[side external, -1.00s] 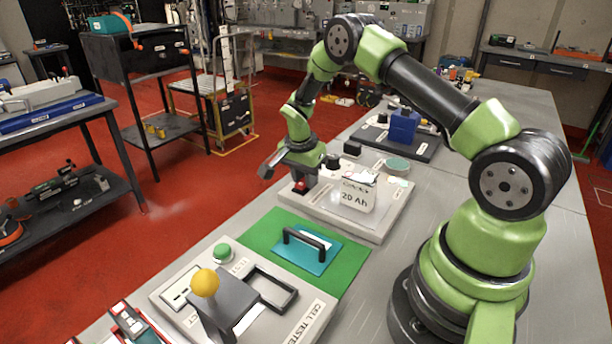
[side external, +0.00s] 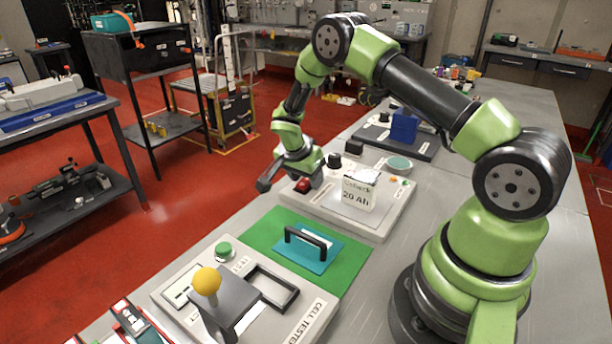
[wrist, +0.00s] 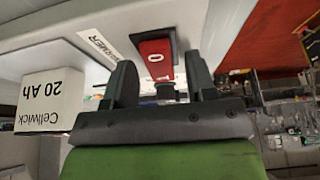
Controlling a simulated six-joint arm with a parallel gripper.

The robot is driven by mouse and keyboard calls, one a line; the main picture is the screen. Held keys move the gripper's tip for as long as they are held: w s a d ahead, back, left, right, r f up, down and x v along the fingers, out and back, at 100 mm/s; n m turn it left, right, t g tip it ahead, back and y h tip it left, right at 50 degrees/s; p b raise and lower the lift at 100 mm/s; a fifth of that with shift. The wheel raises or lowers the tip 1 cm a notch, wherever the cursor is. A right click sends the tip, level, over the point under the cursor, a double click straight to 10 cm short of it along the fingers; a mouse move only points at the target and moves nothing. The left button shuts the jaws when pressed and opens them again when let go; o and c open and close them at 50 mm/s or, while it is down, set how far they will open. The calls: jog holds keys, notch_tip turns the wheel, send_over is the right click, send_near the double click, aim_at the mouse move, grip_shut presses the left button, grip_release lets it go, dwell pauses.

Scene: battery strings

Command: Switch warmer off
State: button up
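The warmer's red switch (side external: 303,186) is at the left end of the pale grey unit (side external: 377,225). My gripper (side external: 290,178) is low at the switch. In the wrist view my gripper (wrist: 160,72) is open, with one finger to each side of the switch and nothing held. I cannot tell whether it touches the switch.
A white "Cellwick 20 Ah" box (side external: 357,192) stands on the same unit, right of my gripper. A black knob (side external: 334,160) is close behind. Nearer are a green mat (side external: 345,272) with a teal handled plate (side external: 296,256) and the cell tester (side external: 180,312).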

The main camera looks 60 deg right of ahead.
jog(key=v, duration=1)
jog(key=s+a+r+n+t+y, duration=0.1)
jog(key=s+a+r+n+t, duration=0.15)
jog(key=r, duration=0.65)
jog(key=s+a+r+n+t+y, duration=0.2)
jog(key=s+a+r+n, duration=0.3)
jog(key=s, duration=0.4)
jog(key=s+a+r+n+t+y, duration=0.2)
jog(key=s+a+r+n, duration=0.3)
jog(key=s, duration=0.5)
jog(key=shift+a+n+t+y, duration=0.35)
jog(key=shift+a+n+y, duration=0.25)
jog(key=shift+n+y, duration=0.2)
